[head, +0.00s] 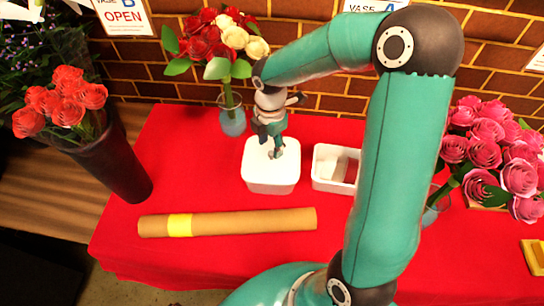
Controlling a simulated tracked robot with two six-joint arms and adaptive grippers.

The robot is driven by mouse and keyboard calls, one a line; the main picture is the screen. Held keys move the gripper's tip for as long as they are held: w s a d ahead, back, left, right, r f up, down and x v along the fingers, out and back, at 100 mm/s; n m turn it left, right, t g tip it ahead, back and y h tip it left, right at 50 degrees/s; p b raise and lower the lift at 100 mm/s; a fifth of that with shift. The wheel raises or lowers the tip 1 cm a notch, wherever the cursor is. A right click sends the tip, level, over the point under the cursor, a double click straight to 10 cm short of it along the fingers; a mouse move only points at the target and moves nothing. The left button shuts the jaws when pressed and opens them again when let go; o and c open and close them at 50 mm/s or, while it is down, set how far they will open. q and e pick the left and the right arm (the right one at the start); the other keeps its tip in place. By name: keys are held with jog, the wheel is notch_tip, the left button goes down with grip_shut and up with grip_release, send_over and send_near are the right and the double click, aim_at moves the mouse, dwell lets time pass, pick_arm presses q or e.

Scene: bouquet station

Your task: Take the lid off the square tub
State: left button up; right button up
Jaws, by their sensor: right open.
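The white square tub (270,186) stands on the red-covered table, near its middle. A flat white lid (257,158) covers its top. My left gripper is not in view.
An open white divided box (323,168) stands just right of the tub, partly behind my right arm. A brown roll with a yellow band (250,221) lies in front. A blue vase (232,122) with red and cream flowers stands behind the tub. Pink roses (487,146) are at the right.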

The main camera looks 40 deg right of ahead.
aim_at(271, 153)
notch_tip(271, 153, down, 4)
jog(key=shift+s+f, duration=0.1)
grip_shut()
